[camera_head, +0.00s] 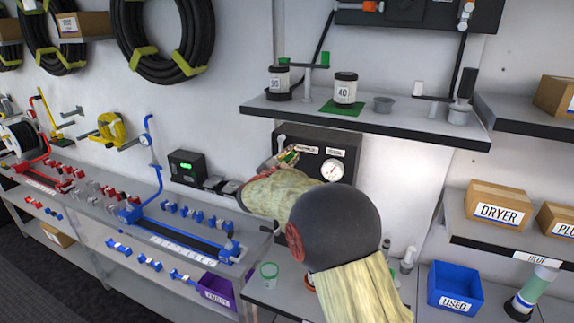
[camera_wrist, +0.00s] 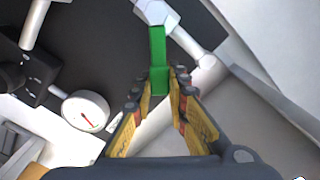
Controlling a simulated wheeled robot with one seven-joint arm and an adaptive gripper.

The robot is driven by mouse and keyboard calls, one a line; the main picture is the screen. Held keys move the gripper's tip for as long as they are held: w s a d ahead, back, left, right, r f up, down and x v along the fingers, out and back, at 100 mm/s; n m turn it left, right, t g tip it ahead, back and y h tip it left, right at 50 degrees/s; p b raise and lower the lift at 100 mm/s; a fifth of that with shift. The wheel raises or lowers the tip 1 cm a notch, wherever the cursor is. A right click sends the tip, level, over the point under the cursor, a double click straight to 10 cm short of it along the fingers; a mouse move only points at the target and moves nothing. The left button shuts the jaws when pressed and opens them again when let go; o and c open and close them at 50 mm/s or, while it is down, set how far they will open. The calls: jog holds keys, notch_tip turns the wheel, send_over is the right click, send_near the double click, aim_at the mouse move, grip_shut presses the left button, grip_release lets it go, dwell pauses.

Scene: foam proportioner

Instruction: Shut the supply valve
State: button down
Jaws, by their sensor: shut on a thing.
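The valve has a green lever handle (camera_wrist: 158,48) joined to a pale grey fitting (camera_wrist: 155,12) on a black panel. In the wrist view my gripper (camera_wrist: 160,80) has its two yellow-and-black fingers on either side of the handle's lower end, closed on it. The handle points from the fitting straight down toward the fingers. In the head view my gripper (camera_head: 285,160) is at the left part of the black panel (camera_head: 345,149), and my arm hides much of the panel's lower left. A small label sits beside the gripper, too small to read surely.
A round white gauge (camera_head: 333,170) with a red needle is on the panel, right of my gripper. A shelf (camera_head: 365,120) with jars juts out above it. A black box with a green display (camera_head: 187,166) is to the left. A blue bin (camera_head: 455,288) stands lower right.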

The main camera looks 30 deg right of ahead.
jog(key=f+m+b, duration=0.1)
jog(key=b, duration=0.1)
jog(key=s+f+m+b, duration=0.1)
jog(key=m+b, duration=0.1)
jog(key=d+f+m+b, duration=0.1)
jog(key=b, duration=0.2)
jog(key=shift+s+f+m, duration=0.2)
jog(key=shift+f+m, duration=0.05)
jog(key=shift+m, duration=0.05)
notch_tip(320, 180, down, 2)
jog(key=m+b, duration=0.2)
jog(key=b, duration=0.1)
jog(key=m+b, duration=0.2)
jog(key=b, duration=0.1)
jog(key=shift+s+d+f, duration=0.1)
jog(key=shift+s+d, duration=0.05)
jog(key=c, duration=1.7)
grip_release()
jog(key=shift+c, duration=0.2)
jog(key=v, duration=1.2)
